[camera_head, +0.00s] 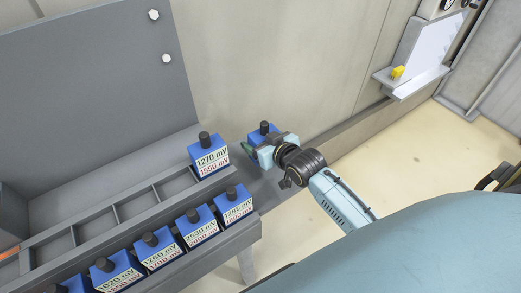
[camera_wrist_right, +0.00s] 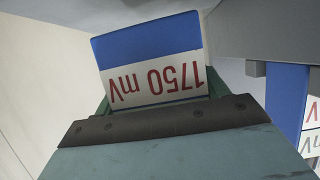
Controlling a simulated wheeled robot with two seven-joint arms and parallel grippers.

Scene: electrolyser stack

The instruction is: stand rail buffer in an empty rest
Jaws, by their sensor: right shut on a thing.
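My right gripper (camera_head: 262,145) is shut on a blue block (camera_head: 264,129) with a black knob on top, just beyond the right end of the rack. In the right wrist view the held block (camera_wrist_right: 150,65) shows blue above a white label reading 1750 mV in red, upside down. The green fingers (camera_wrist_right: 160,100) sit at its two sides. The grey rack (camera_head: 117,215) has a back row of open, empty rests (camera_head: 138,204). A blue block labelled 1270 mV and 1550 mV (camera_head: 209,158) stands at the right end of that row. My left gripper is out of view.
Several blue labelled blocks (camera_head: 201,226) stand in the front row. A tall grey panel (camera_head: 95,85) rises behind the rack. A wall shelf (camera_head: 415,82) with a yellow item (camera_head: 397,72) is at the upper right. Floor to the right is clear.

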